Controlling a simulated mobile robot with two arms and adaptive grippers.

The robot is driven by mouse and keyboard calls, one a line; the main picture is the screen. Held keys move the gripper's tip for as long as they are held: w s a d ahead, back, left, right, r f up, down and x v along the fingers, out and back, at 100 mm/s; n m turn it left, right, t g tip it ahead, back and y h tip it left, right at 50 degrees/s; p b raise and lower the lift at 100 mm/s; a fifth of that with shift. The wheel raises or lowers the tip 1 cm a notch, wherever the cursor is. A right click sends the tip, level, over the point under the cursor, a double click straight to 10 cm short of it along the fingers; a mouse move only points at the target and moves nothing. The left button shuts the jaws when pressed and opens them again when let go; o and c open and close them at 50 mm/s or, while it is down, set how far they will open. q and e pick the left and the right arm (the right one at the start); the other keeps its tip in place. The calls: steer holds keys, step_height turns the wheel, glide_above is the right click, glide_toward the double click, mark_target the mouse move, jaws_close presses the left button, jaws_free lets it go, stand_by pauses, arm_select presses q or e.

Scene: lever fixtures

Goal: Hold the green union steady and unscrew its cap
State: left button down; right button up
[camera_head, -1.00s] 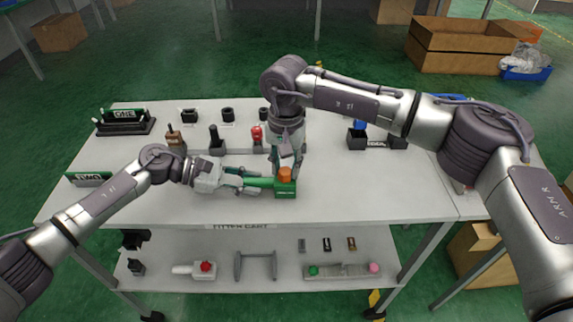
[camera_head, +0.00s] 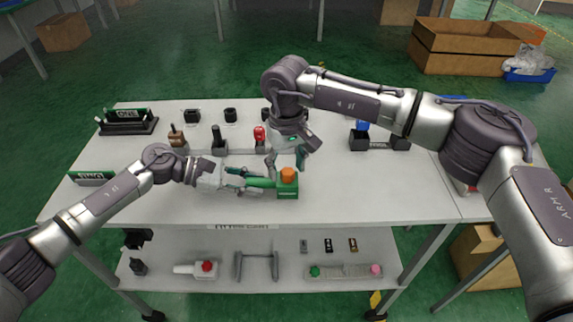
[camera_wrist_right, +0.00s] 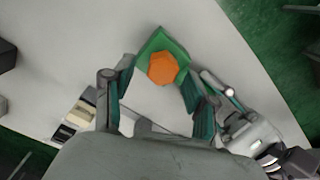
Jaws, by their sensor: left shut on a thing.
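The green union (camera_head: 287,190) sits on the cart's white top, with an orange hexagonal cap (camera_head: 288,174) on it. My left gripper (camera_head: 262,182) is shut on the union's green bar from the left. My right gripper (camera_head: 285,160) is open, tilted, just above and behind the cap. In the right wrist view the orange cap (camera_wrist_right: 161,68) lies on the green body (camera_wrist_right: 174,45), ahead of and between the spread fingers of my right gripper (camera_wrist_right: 156,82). Nothing is between its finger pads at their tips that I can tell.
A red-topped fixture (camera_head: 259,134) and a black one (camera_head: 217,138) stand behind the union. A blue-topped fixture (camera_head: 361,127) is further right. The white cart top (camera_head: 370,190) is clear to the right of the union. The lower shelf holds several parts.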

mark_target(290, 171)
steer(key=shift+o, duration=0.2)
steer(key=shift+r, duration=0.1)
steer(key=shift+r, duration=1.4)
steer(key=m, duration=0.6)
steer(key=shift+d, duration=0.15)
steer(key=m, duration=0.6)
steer(key=shift+s+d, duration=0.1)
steer(key=m, duration=0.6)
steer(key=shift+d, duration=0.1)
steer(key=m, duration=0.5)
steer(key=shift+s, duration=0.2)
